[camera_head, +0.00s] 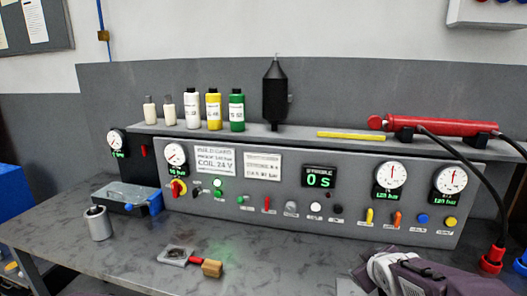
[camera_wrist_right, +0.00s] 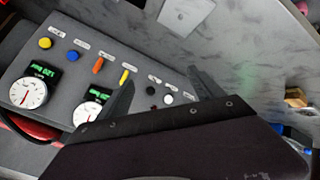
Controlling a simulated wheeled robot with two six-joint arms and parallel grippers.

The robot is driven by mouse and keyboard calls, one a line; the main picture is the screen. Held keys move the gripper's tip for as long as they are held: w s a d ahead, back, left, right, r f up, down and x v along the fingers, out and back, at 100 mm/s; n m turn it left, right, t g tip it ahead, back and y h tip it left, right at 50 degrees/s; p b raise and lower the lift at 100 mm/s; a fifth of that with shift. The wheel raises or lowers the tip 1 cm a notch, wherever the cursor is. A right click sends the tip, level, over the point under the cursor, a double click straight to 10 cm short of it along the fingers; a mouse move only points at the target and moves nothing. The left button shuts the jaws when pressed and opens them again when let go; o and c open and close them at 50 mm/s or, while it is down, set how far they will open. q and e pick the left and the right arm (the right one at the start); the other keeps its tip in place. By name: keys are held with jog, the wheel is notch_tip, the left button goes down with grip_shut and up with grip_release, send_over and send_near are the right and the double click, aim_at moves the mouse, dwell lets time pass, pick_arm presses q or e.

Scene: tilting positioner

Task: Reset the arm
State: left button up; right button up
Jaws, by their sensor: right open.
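My right gripper (camera_wrist_right: 165,88) is open, with its two dark fingers spread apart in the right wrist view. Nothing shows between the fingertips except the control panel behind them. In the head view my right arm enters at the bottom right, in front of the panel and over the bench. The grey control panel (camera_head: 330,215) stands on the bench, with knobs, levers, gauges and a green display (camera_head: 319,177) reading 0 S. It also shows tilted in the right wrist view (camera_wrist_right: 75,75). My left gripper is not in view.
Bottles, a black nozzle-like device (camera_head: 275,95), a yellow stick (camera_head: 351,135) and a red cylinder (camera_head: 440,126) stand or lie on the shelf.

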jog(key=s+a+f+m+g+y, duration=0.1)
jog(key=s+a+f+m+g, duration=0.25)
jog(key=s+f, duration=0.5)
jog(key=s+a+f+m+g+y, duration=0.1)
jog(key=s+a+f+m+g, duration=0.1)
jog(key=s+a+f+g, duration=0.45)
jog(key=s+f+t+b, duration=0.1)
jog(key=s+f+b, duration=0.1)
jog(key=f+b, duration=1.5)
jog(key=s+f+t+b, duration=0.1)
jog(key=s+f+b, duration=0.1)
jog(key=f+b, duration=1.6)
notch_tip(320, 180, up, 33)
jog(key=p, duration=3.3)
jog(key=shift+d, duration=0.3)
